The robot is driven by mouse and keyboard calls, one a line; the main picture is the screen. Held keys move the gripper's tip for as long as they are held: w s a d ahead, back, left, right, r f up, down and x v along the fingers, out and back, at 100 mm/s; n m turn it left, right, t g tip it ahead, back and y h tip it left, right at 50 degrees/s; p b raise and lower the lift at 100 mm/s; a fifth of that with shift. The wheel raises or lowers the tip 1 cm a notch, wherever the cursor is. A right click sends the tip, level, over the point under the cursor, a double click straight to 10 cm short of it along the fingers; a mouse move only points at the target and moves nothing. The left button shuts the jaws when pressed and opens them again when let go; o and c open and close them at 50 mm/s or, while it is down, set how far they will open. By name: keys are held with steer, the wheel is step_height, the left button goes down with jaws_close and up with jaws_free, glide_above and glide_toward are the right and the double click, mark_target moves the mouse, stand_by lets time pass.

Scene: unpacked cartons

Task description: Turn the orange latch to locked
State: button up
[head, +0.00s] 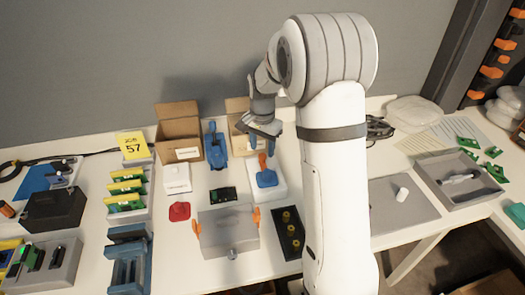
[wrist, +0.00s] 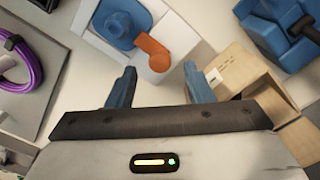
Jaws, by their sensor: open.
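The orange latch (head: 262,161) is a short handle on a blue base (head: 267,179), fixed to a white plate (head: 282,190) on the table. In the wrist view the orange latch (wrist: 153,50) points down and right from the blue base (wrist: 113,22), towards my gripper. My gripper (head: 262,134) is just beyond the latch in the head view, seemingly above the table. In the wrist view my gripper (wrist: 161,85) is open and empty, its two blue-grey fingers apart. The latch end lies ahead of the gap between them, not touching either finger.
An open carton (head: 178,130) and a blue device (head: 215,145) stand left of my gripper. Another carton (head: 236,106) is partly behind it. A grey box with orange side clips (head: 228,232) and a dark tray (head: 289,232) are nearer. My arm hides part of the table.

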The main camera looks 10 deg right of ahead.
mark_target(263, 156)
steer(key=shift+r, duration=2.6)
steer(key=shift+s+r, duration=0.2)
steer(key=shift+r, duration=0.05)
steer(key=s+r+n+t+p, duration=0.1)
steer(key=s+r+n, duration=0.3)
steer(key=s, duration=0.9)
steer(key=s+r+n+t+p, duration=0.1)
steer(key=s+r+n, duration=0.3)
steer(key=s, duration=1)
steer(key=shift+r+n+t+p, duration=0.35)
steer(key=shift+n+p, duration=0.25)
steer(key=shift+p, duration=0.3)
steer(key=shift+d, duration=0.1)
